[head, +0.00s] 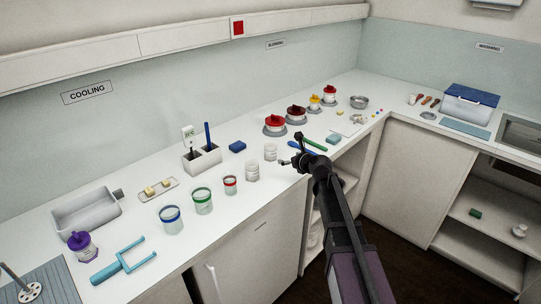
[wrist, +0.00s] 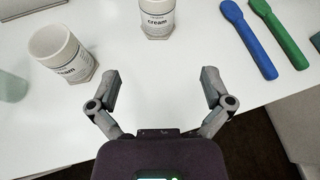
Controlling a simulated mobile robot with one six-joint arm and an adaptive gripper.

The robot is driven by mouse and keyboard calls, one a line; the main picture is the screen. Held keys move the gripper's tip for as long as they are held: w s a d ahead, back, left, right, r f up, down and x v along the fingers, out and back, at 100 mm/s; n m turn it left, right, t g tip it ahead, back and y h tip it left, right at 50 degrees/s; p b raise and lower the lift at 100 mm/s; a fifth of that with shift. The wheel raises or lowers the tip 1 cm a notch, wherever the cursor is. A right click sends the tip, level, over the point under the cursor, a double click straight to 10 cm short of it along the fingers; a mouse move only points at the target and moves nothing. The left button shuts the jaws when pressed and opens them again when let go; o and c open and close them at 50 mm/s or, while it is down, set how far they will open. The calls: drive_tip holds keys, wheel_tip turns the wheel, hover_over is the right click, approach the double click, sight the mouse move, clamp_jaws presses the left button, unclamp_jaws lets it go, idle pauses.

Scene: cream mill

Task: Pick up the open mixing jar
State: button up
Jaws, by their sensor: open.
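Two white jars stand upright on the counter left of my gripper in the head view. The nearer white jar (head: 252,171) shows at the left of the wrist view (wrist: 66,54), with an open top and a label reading "cream". The farther white jar (head: 270,152) is at the top of the wrist view (wrist: 157,22), also labelled "cream"; its top is cut off there. I cannot tell for sure which is the mixing jar. My gripper (head: 295,162) is open and empty over the counter's front edge; in the wrist view its fingers (wrist: 160,86) are apart, touching neither jar.
Blue (wrist: 249,35) and green (wrist: 280,32) spatulas lie right of the jars. A red-rimmed beaker (head: 230,185) stands close left of the nearer jar, with green-rimmed (head: 202,201) and blue-rimmed (head: 171,219) beakers beyond. Bare counter lies between my fingers and the jars.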

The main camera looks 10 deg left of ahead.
sight(273, 152)
drive_tip(key=shift+w+a+r+m, duration=0.1)
drive_tip(key=shift+w+m, duration=0.1)
drive_tip(key=shift+m, duration=0.1)
drive_tip(key=b+x, duration=0.3)
drive_tip(key=x, duration=0.4)
drive_tip(key=shift+x, duration=0.8)
drive_tip(key=shift+a, duration=0.1)
drive_tip(key=shift+a+r+b+x, duration=0.15)
drive_tip(key=shift+b+x, duration=0.3)
drive_tip(key=shift+x, duration=0.8)
drive_tip(key=shift+a+r+b+x, duration=0.15)
drive_tip(key=shift+b+x, duration=0.3)
drive_tip(key=shift+x, duration=0.85)
drive_tip(key=shift+d, duration=0.1)
drive_tip(key=c, duration=0.8)
